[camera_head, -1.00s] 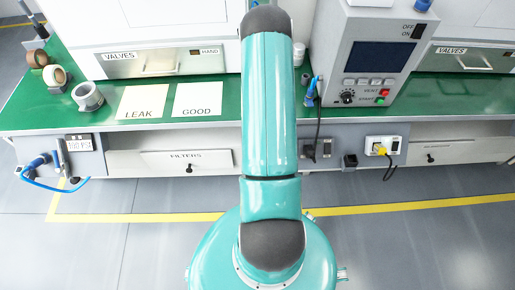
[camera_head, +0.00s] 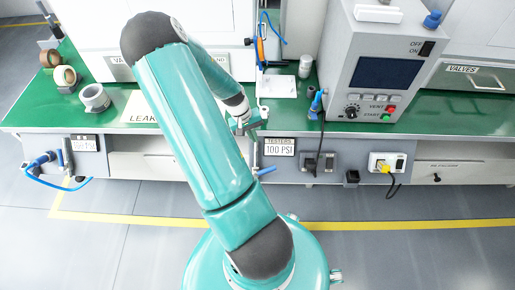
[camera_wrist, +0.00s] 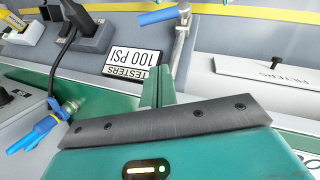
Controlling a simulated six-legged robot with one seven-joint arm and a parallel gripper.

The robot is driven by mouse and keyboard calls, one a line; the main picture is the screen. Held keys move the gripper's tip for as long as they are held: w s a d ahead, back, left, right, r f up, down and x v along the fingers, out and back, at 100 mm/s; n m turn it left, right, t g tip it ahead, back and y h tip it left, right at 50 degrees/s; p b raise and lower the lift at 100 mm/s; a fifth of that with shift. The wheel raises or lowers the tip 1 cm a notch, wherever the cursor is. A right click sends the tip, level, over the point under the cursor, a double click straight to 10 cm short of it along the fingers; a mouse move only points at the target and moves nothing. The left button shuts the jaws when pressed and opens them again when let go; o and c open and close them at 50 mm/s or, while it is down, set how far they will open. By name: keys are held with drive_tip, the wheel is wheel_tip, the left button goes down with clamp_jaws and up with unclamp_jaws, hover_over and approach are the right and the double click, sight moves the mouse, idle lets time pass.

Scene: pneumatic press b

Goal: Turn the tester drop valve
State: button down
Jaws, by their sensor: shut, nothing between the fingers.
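The tester drop valve has a blue lever (camera_head: 265,171) on a metal pipe at the bench front, just left of the "TESTERS 100 PSI" sign (camera_head: 280,146). In the wrist view the lever (camera_wrist: 165,15) lies at the top, upside down, with the metal pipe (camera_wrist: 181,38) running down from it. The lever sits roughly crosswise to the pipe. My gripper (camera_wrist: 157,72) is shut and empty, its fingers below the lever in that picture and close to the pipe and sign. In the head view my gripper (camera_head: 248,127) is over the bench's front edge, above the valve, partly hidden.
Right of the sign are an outlet with a black plug (camera_head: 312,163) and a yellow-plugged box (camera_head: 385,166). A blue-tipped tool (camera_head: 316,104) stands beside the grey press unit (camera_head: 378,60). Another blue-handled valve (camera_head: 40,161) hangs far left. The floor in front is open.

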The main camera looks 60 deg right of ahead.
approach(265, 171)
drive_tip(key=d+f, duration=0.4)
drive_tip(key=d, duration=0.1)
drive_tip(key=shift+w+f, duration=0.25)
drive_tip(key=shift+f, duration=0.05)
drive_tip(key=shift+s+a+f, duration=0.5)
drive_tip(key=shift+s+a, duration=0.15)
drive_tip(key=shift+s, duration=0.2)
drive_tip(key=shift+s+a+f, duration=0.25)
drive_tip(key=shift+s+f, duration=0.05)
drive_tip(key=shift+f, duration=0.05)
drive_tip(key=shift+a, duration=0.1)
